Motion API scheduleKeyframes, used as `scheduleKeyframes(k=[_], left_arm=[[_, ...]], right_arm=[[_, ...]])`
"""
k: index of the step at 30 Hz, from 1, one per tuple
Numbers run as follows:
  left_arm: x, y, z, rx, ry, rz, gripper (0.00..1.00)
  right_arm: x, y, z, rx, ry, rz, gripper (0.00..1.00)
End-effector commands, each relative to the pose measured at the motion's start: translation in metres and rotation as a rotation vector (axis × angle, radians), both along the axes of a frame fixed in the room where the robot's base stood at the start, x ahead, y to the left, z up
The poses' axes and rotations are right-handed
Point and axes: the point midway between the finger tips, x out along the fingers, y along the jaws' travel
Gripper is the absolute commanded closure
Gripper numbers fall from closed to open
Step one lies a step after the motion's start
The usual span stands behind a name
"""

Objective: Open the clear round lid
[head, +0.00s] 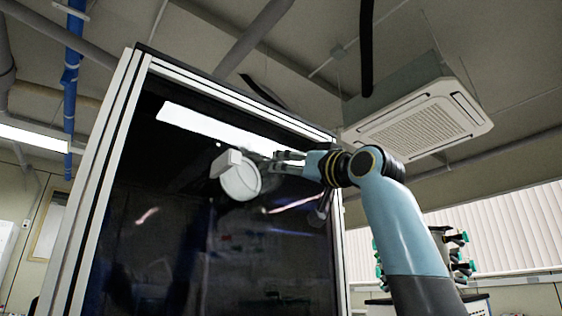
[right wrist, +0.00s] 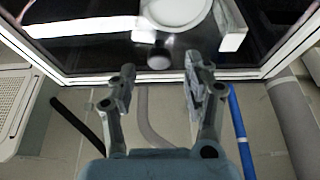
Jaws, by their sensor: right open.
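A pale round disc (head: 240,180), which looks like the round lid, shows against the dark glossy panel. A small white block (head: 226,162) sits at its upper left edge. In the right wrist view the disc (right wrist: 175,12) is cut off by the top edge, with the white block (right wrist: 233,25) to its right. My right gripper (head: 280,161) is just right of the disc in the head view, its fingers pointing left. In the right wrist view its fingers (right wrist: 161,66) are spread with nothing held between them. Contact with the disc cannot be made out. My left gripper is out of view.
The dark panel (head: 170,230) has a pale metal frame (head: 95,190) and reflects lights. A ceiling air unit (head: 420,120) hangs at upper right. Behind my right arm stands equipment with several teal-knobbed valves (head: 458,255). A dark round knob (right wrist: 160,58) shows beyond the fingers.

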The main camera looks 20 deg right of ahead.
Motion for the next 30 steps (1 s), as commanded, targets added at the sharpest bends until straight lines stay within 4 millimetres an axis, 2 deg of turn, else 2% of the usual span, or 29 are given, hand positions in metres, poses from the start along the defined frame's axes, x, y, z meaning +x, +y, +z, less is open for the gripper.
scheduleKeyframes(k=[6,17,20,28,30], left_arm=[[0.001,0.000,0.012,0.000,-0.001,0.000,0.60],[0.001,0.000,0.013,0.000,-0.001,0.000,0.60],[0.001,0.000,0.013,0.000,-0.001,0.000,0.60],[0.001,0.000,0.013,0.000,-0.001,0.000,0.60],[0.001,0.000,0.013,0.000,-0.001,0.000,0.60]], right_arm=[[0.027,0.010,0.013,0.000,0.002,0.000,0.49],[0.033,0.012,0.013,0.000,0.001,0.000,0.49],[0.033,0.012,0.013,-0.001,0.002,0.000,0.60],[0.033,0.012,0.013,-0.001,0.002,0.000,0.95],[0.033,0.012,0.013,-0.001,0.002,0.000,1.00]])
